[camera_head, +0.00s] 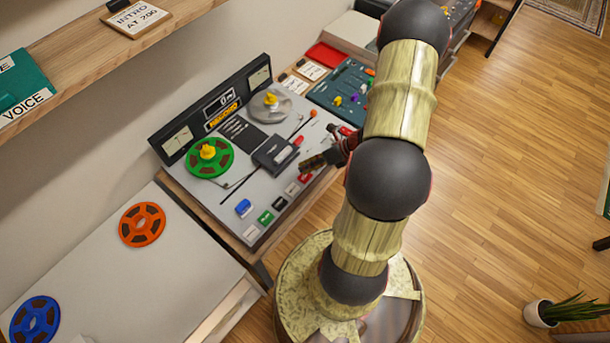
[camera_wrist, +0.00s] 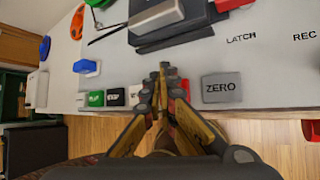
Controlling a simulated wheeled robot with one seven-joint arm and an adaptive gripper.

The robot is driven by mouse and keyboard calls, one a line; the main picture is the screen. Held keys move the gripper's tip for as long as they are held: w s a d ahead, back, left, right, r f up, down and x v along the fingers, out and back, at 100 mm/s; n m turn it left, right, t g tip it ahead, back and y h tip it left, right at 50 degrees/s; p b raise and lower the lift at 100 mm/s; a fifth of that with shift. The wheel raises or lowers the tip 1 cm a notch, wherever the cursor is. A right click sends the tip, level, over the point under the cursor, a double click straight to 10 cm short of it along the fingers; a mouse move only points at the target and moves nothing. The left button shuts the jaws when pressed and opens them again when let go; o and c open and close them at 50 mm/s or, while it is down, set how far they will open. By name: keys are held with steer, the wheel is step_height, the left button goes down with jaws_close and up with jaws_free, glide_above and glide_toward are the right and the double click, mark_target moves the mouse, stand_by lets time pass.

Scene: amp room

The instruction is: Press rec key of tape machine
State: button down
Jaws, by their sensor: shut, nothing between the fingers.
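The tape machine (camera_head: 226,194) stands on a desk, with a green reel (camera_head: 209,158) and a grey reel (camera_head: 270,106). My gripper (camera_head: 304,164) is over its front right part, shut and empty. In the wrist view its fingertips (camera_wrist: 164,72) point at the panel between a white key and a grey ZERO key (camera_wrist: 222,89). A red key (camera_wrist: 184,88) is partly hidden behind the fingers; I cannot tell if they touch. The printed word REC (camera_wrist: 304,36) is at the right edge, right of the word LATCH (camera_wrist: 240,38). I cannot make out which key REC marks.
The front row also has blue (camera_head: 243,207), green (camera_head: 266,217) and black (camera_head: 280,203) keys. A black block (camera_head: 273,155) stands mid-panel behind my gripper. A mixer (camera_head: 343,92) is at the back right. Orange (camera_head: 142,224) and blue (camera_head: 35,320) reels lie at left. A shelf overhangs the upper left.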

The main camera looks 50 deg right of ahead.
steer(key=shift+r+p, duration=2)
steer(key=shift+r, duration=0.45)
steer(key=shift+w+a+f, duration=0.1)
